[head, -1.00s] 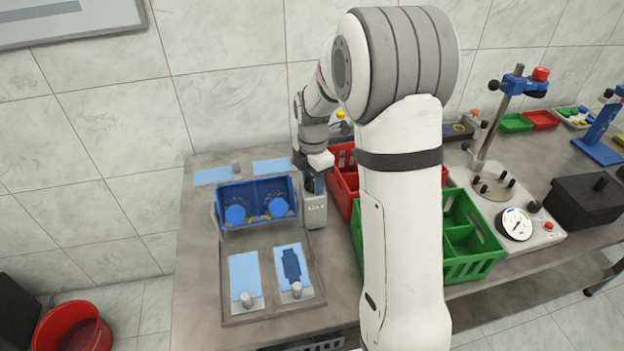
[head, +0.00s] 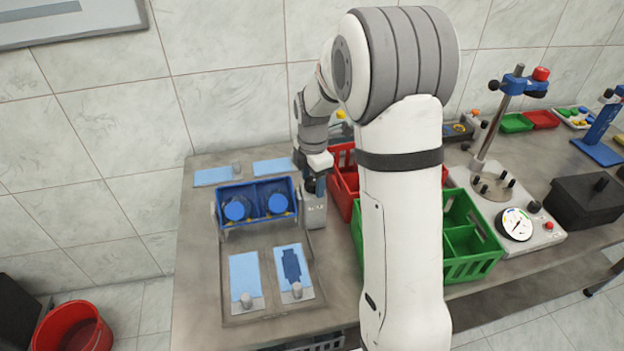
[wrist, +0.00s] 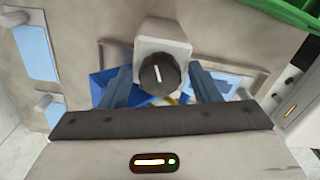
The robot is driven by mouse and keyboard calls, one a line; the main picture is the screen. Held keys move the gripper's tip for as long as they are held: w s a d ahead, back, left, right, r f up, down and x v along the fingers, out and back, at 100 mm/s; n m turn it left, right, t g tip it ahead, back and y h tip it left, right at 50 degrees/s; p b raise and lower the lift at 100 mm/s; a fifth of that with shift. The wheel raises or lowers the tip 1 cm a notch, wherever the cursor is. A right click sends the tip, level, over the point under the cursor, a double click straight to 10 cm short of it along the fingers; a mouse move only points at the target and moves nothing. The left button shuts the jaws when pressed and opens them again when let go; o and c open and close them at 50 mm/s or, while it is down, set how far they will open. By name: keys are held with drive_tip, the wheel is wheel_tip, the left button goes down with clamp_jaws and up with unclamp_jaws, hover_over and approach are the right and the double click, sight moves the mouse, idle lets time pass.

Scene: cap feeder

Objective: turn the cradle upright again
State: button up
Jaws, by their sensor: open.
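The blue cradle (head: 257,219) sits in its frame on the bench in the head view, with its hollow side and two round blue parts (head: 237,207) facing the camera. How far it is tilted is hard to tell. A grey housing (head: 314,216) stands at its right end. In the wrist view this housing (wrist: 163,32) carries a black round knob (wrist: 152,80) with a white line. My gripper (wrist: 160,78) is open, with one finger on each side of the knob. Contact with the knob cannot be told. Part of the blue cradle (wrist: 97,88) shows behind the fingers.
A red crate (head: 345,180) and a green crate (head: 473,266) stand right of the housing, close to my arm. Light blue pads (head: 245,275) lie in front of and behind the cradle. A press with a dial (head: 515,224) stands farther right.

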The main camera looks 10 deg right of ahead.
drive_tip(key=m, duration=0.7)
drive_tip(key=shift+m, duration=0.3)
drive_tip(key=shift+c, duration=0.5)
drive_tip(key=c, duration=0.7)
drive_tip(key=n, duration=0.4)
drive_tip(key=shift+c, duration=0.4)
drive_tip(key=n, duration=0.5)
drive_tip(key=shift+n, duration=0.4)
drive_tip(key=o, duration=0.9)
